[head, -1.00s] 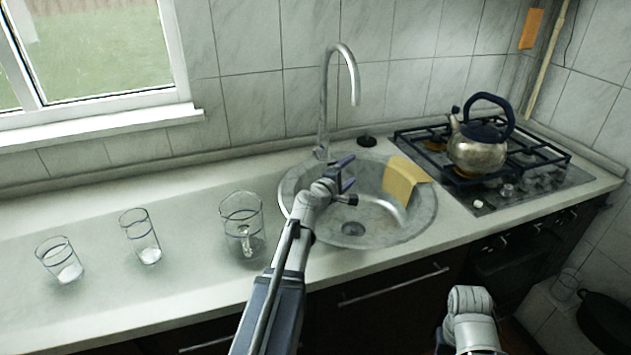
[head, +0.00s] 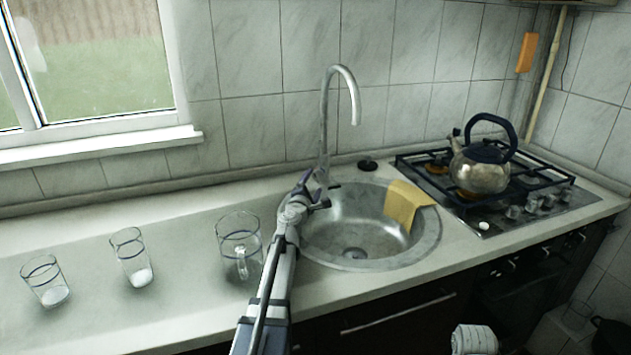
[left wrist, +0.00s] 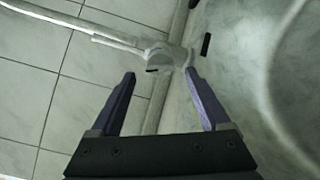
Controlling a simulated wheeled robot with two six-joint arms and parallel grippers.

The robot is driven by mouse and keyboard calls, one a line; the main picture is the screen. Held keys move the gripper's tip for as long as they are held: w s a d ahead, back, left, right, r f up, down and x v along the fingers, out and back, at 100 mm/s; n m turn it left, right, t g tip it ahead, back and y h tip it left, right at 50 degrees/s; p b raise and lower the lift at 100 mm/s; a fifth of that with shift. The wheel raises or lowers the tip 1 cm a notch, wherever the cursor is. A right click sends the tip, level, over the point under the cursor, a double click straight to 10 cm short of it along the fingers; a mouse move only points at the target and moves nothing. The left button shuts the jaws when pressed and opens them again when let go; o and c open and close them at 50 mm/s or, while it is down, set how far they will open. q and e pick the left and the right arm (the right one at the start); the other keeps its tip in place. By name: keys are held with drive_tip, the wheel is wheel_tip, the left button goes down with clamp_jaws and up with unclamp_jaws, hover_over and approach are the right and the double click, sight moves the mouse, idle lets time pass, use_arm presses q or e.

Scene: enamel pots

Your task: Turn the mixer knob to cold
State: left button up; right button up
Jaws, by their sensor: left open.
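The metal mixer tap (head: 324,125) rises behind the round sink, its spout curving to the right. In the left wrist view its body (left wrist: 165,56) lies just beyond my fingertips. A small dark piece (left wrist: 205,45) beside the body looks like the knob's lever; its exact setting cannot be told. My left gripper (head: 315,190) is at the tap's base in the head view and partly hides it. In the left wrist view the gripper (left wrist: 160,74) is open, with its purple fingers apart and nothing between them.
The steel sink (head: 427,243) holds a yellow cloth (head: 405,204) over its back right rim. A glass mug (head: 238,240) and two glasses (head: 131,257) (head: 45,281) stand left. A kettle (head: 481,170) sits on the gas hob at right. A dark plug (head: 367,165) lies behind the sink.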

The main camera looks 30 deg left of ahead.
sight(316, 178)
use_arm(q)
drive_tip(key=x, duration=0.3)
drive_tip(key=shift+c, duration=0.2)
clamp_jaws()
idle(0.4)
drive_tip(key=shift+m, duration=0.4)
drive_tip(key=m, duration=0.5)
drive_tip(key=shift+m, duration=0.3)
drive_tip(key=m, duration=0.6)
drive_tip(key=shift+m, duration=0.3)
